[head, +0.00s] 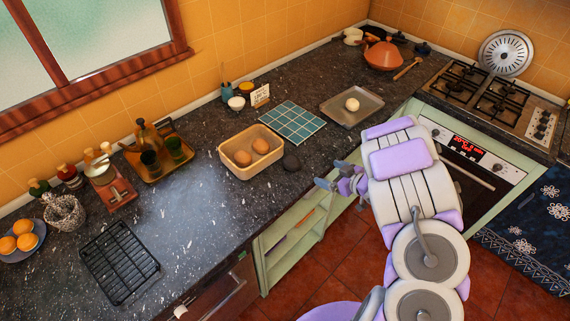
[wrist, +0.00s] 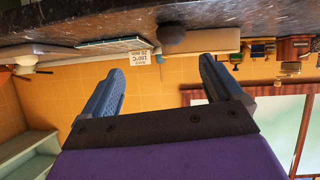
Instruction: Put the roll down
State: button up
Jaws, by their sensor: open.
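A pale round roll (head: 352,104) sits on a grey metal baking tray (head: 336,113) towards the back of the counter. Two brown rolls (head: 242,157) lie in a tan rectangular box (head: 267,163) nearer the middle of the counter. My gripper (head: 329,174) is just off the counter's front edge, to the right of the box and apart from it. In the wrist view my gripper (wrist: 161,66) is open, with nothing between its fingers. That view is upside down.
A small dark round object (head: 291,162) sits beside the box, near the front edge. A teal tiled board (head: 292,122) lies between box and baking tray. A black wire rack (head: 119,262) lies at left. Speckled counter (head: 200,205) is clear between rack and box.

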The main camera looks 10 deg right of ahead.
jog(key=y, duration=0.1)
jog(key=b, duration=0.1)
send_near(298, 165)
jog(key=x, duration=0.4)
jog(key=a+x, duration=0.1)
jog(key=x, duration=0.1)
jog(key=shift+s+a+f, duration=0.1)
jog(key=shift+a+f, duration=0.05)
jog(key=shift+f, duration=0.05)
jog(key=shift+w+f, duration=0.15)
jog(key=shift+w, duration=0.1)
jog(key=shift+w+d+f+y, duration=0.1)
jog(key=shift+w+d+y, duration=0.15)
jog(key=shift+d, duration=0.45)
jog(key=shift+w+f, duration=0.1)
jog(key=shift+w, duration=0.05)
jog(key=w+a, duration=0.1)
jog(key=a, duration=0.1)
jog(key=w+a+f+b, duration=0.1)
jog(key=w+a, duration=0.1)
jog(key=shift+w+f, duration=0.2)
jog(key=shift+d, duration=0.4)
jog(key=shift+c, duration=0.8)
jog(key=shift+d, duration=0.25)
jog(key=c, duration=0.3)
jog(key=shift+a, duration=0.45)
jog(key=c, duration=0.7)
